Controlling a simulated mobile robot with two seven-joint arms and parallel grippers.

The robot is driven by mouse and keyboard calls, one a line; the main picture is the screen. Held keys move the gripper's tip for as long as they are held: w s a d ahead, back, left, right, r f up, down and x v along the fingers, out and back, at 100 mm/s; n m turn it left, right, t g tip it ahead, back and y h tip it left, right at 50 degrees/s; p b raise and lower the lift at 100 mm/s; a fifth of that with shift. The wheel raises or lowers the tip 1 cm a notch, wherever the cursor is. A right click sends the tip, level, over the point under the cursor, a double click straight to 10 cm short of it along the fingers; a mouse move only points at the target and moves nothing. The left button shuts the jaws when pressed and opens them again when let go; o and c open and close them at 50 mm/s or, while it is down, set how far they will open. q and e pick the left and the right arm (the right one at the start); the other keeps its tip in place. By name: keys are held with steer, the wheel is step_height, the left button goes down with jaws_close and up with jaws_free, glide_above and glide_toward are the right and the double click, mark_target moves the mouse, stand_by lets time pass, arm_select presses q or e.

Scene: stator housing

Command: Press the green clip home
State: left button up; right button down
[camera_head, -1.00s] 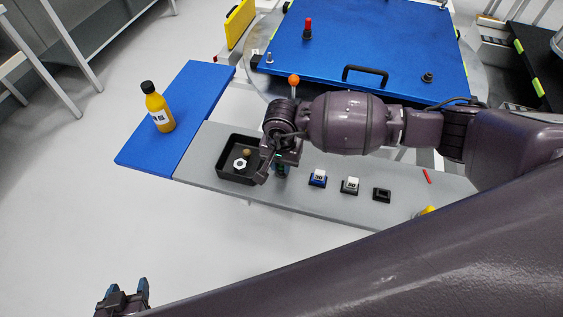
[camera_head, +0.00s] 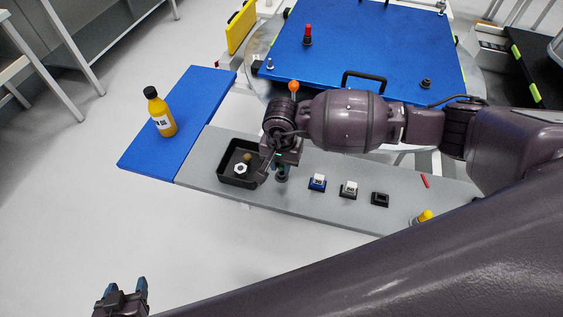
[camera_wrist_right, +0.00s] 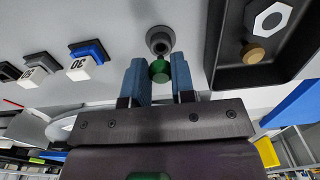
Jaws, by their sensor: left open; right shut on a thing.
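The green clip (camera_wrist_right: 159,71) is between the two blue fingertips of my right gripper (camera_wrist_right: 159,78), which is shut on it. In the right wrist view it lies right by a round grey socket (camera_wrist_right: 159,38); whether it touches or sits in it I cannot tell. In the head view my right gripper (camera_head: 279,170) is over the grey bench strip, just right of the black tray, and mostly hides the clip. My left gripper (camera_head: 122,293) is open and empty at the bottom left, away from the bench.
The black tray (camera_head: 224,178) holds a white hex nut (camera_head: 241,168) and a brown knob (camera_head: 247,157). Blue (camera_head: 317,183) and white (camera_head: 348,188) switches and a black holder (camera_head: 380,199) stand to the right. A yellow bottle (camera_head: 161,113) stands on the blue board (camera_head: 196,98).

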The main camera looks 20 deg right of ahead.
steer(key=shift+r, duration=0.1)
steer(key=shift+r+p, duration=0.5)
steer(key=shift+r, duration=0.4)
steer(key=shift+r+p, duration=0.65)
steer(key=shift+r, duration=0.65)
steer(key=shift+r+p, duration=0.35)
steer(key=shift+r, duration=0.6)
steer(key=shift+f, duration=0.15)
